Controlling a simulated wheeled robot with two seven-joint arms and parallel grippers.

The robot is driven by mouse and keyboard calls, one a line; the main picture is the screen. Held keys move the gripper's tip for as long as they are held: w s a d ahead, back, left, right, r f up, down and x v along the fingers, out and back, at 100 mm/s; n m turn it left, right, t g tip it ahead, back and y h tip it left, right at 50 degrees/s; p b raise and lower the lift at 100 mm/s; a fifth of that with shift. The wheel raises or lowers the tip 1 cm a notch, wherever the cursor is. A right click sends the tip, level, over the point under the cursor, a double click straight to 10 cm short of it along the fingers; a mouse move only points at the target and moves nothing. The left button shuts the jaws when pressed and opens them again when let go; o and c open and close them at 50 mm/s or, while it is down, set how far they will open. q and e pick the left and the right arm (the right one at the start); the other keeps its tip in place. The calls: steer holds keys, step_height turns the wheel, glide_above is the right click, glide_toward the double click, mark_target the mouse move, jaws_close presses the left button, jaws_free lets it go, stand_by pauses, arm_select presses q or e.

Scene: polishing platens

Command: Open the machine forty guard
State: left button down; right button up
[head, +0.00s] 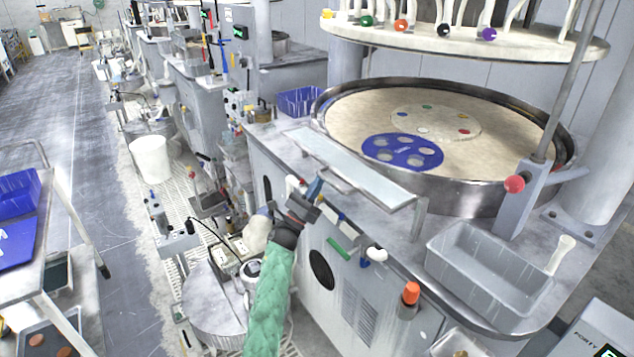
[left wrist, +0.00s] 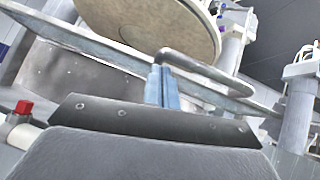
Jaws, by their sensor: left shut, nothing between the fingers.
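The guard (head: 350,166) is a long pale panel along the front of the large round platen (head: 465,112). It lies across the near side of the rim, and a thin bent handle sticks out at its near edge. My left gripper (head: 317,188) is just in front of that edge, close to the handle. In the left wrist view the shut blue fingers (left wrist: 162,86) stand beside the bent metal handle (left wrist: 208,68), with nothing between them. I cannot tell whether they touch it. The guard's long edge (left wrist: 105,43) runs behind them. My right gripper is not in view.
A blue carrier (head: 402,151) with round holes lies on the platen. A red-knobbed post (head: 514,184) stands at the right. A "FORTY" box (head: 592,325) is at the lower right.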

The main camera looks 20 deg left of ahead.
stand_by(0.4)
